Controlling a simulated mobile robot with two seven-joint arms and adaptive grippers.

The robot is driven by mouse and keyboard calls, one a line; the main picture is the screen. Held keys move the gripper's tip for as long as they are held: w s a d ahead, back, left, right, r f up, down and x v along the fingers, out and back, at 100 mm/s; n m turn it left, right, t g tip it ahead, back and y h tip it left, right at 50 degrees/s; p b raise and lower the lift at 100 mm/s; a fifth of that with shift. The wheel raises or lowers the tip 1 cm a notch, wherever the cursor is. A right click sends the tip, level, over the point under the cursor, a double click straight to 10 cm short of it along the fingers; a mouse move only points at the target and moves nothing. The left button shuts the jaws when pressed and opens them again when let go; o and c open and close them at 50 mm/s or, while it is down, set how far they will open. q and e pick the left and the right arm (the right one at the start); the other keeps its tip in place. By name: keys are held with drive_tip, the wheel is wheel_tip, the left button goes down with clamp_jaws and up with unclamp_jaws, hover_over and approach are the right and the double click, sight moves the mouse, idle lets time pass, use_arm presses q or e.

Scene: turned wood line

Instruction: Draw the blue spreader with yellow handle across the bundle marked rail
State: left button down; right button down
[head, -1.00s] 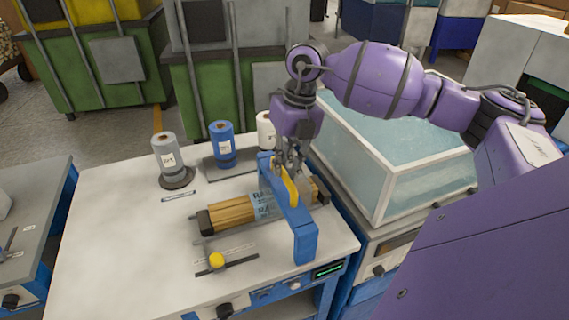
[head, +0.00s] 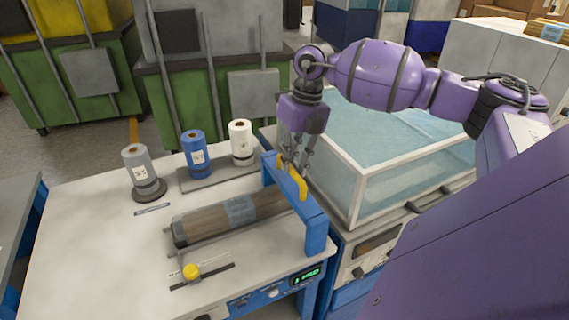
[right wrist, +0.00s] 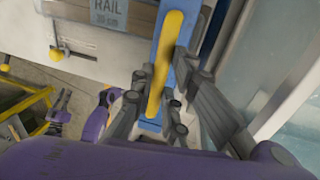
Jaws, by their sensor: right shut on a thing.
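The bundle (head: 205,223) lies lengthwise on the white-topped bench and looks grey-brown, as if under a film. Its pale label (head: 240,210) reads RAIL in the right wrist view (right wrist: 108,14). The blue spreader (head: 312,222) stands like a bridge across the bundle's right end, near the bench's right edge. My right gripper (head: 291,166) is shut on the spreader's yellow handle (head: 299,189). The handle lies between the fingers in the right wrist view (right wrist: 160,75). The bundle's far right end is hidden behind the spreader.
Grey (head: 140,167), blue (head: 194,150) and white (head: 240,138) rolls stand at the bench's back. A yellow knob (head: 191,272) sits on a slide in front. A glass-sided tank (head: 400,180) of water adjoins on the right. Green bins (head: 215,105) stand behind.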

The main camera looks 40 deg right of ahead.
drive_tip(key=shift+d, duration=0.15)
drive_tip(key=c, duration=1.9)
unclamp_jaws()
drive_tip(key=shift+d, duration=0.1)
drive_tip(key=shift+o, duration=0.8)
use_arm(q)
drive_tip(key=shift+w+d+r, duration=0.2)
drive_tip(key=shift+d, duration=0.15)
drive_tip(key=shift+a, duration=0.1)
use_arm(e)
wheel_tip(320, 180, up, 12)
drive_tip(key=d, duration=0.2)
drive_tip(key=shift+s+d, duration=0.15)
drive_tip(key=shift+s, duration=0.15)
drive_tip(key=shift+f, duration=0.15)
